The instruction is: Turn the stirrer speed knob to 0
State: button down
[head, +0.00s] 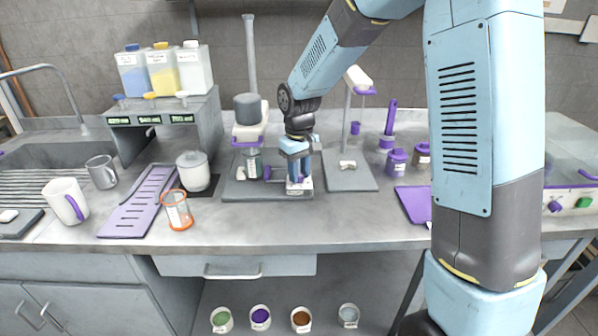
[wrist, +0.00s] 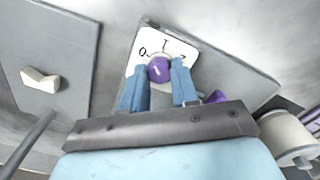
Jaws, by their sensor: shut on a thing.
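The stirrer speed knob (wrist: 159,70) is a small purple round knob with a short pale mark. It sits on a white dial plate (wrist: 143,50) marked 0 at left, 1 at top and 2 at right. The mark looks roughly upright, nearest the 1, but it is small and blurred. My gripper (wrist: 162,67) has its two blue fingers closed on either side of the knob. In the head view my gripper (head: 298,178) reaches down to the front right of the stirrer base (head: 240,190), largely covering the dial.
The stirrer's grey motor (head: 249,108) and jar (head: 252,163) stand just left of my gripper. A stand with a grey base (head: 350,178) is close at right. A purple rack (head: 138,205), an orange-rimmed beaker (head: 177,210) and a white pot (head: 193,172) are further left.

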jog(key=n, duration=0.4)
jog(key=shift+n, duration=0.4)
jog(key=shift+w, duration=0.1)
dwell(0.3)
jog(key=c, duration=0.9)
grip_release()
jog(key=shift+o, duration=0.2)
notch_tip(320, 180, up, 14)
jog(key=shift+f, duration=0.15)
